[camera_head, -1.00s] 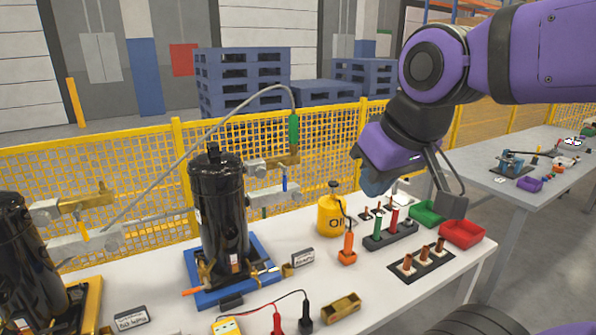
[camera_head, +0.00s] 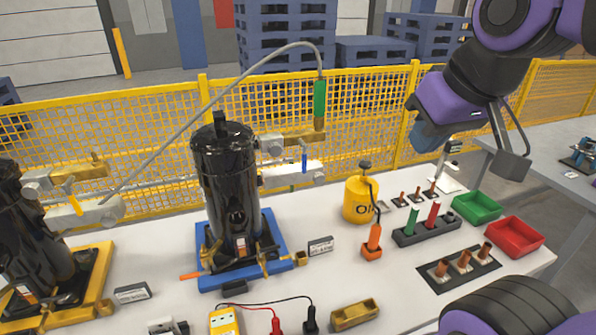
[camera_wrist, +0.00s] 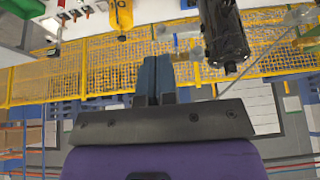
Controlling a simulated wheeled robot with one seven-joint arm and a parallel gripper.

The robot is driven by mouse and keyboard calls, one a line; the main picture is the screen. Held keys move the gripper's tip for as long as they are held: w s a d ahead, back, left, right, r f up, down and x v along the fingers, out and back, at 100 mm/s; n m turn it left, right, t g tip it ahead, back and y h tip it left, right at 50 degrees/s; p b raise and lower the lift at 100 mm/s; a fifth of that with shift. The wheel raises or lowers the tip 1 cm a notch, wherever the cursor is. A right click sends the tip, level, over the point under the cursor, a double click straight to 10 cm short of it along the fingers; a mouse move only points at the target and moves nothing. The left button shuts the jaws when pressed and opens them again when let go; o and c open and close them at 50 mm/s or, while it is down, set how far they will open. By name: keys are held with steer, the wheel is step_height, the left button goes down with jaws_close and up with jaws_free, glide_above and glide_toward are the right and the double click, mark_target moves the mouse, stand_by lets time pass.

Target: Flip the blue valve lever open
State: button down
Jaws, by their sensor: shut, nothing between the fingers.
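The blue valve lever (camera_head: 304,159) is a small upright blue handle on the valve fitting (camera_head: 292,174). The fitting juts right from the black compressor (camera_head: 226,180), which stands on a blue pallet (camera_head: 270,235). A brass piece with a green-sleeved hose end sits just above. My gripper (camera_head: 422,137) is to the right of the lever and well apart from it, over the back of the table. In the wrist view the two blue fingers (camera_wrist: 153,75) are together with nothing between them.
A yellow oil can (camera_head: 360,199) stands between the compressor and the green bin (camera_head: 476,208) and red bin (camera_head: 515,237). A second compressor (camera_head: 35,235) is at left. A yellow mesh fence (camera_head: 380,125) runs behind the table. A grey hose (camera_head: 190,130) arches over the compressor.

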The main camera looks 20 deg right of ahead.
steer(key=w+a+f+n+t, duration=0.2)
steer(key=w+a+f, duration=0.15)
steer(key=w, duration=0.55)
steer(key=w+a+f+n+t+y, duration=0.1)
steer(key=w+a+f, duration=0.1)
steer(key=w+a, duration=0.45)
steer(key=w+a+f+n+t, duration=0.2)
steer(key=w+a+f, duration=0.1)
steer(key=w, duration=0.7)
step_height(320, 180, down, 18)
steer(key=w+a+n+t+h, duration=0.1)
steer(key=n+t+h, duration=0.3)
steer(key=h, duration=0.7)
steer(key=shift+w+a+n+t, duration=0.2)
steer(key=shift+a+n+t, duration=0.1)
steer(key=shift+a+n, duration=0.65)
steer(key=shift+s+d+x, duration=0.3)
steer(key=shift+d+x, duration=0.15)
steer(key=shift+x, duration=1.7)
steer(key=shift+s+d+x, duration=0.25)
steer(key=shift+d+x, duration=0.15)
steer(key=shift+x, duration=1.75)
steer(key=shift+s+d+x, duration=0.3)
steer(key=shift+d+x, duration=0.15)
steer(key=shift+x, duration=1.7)
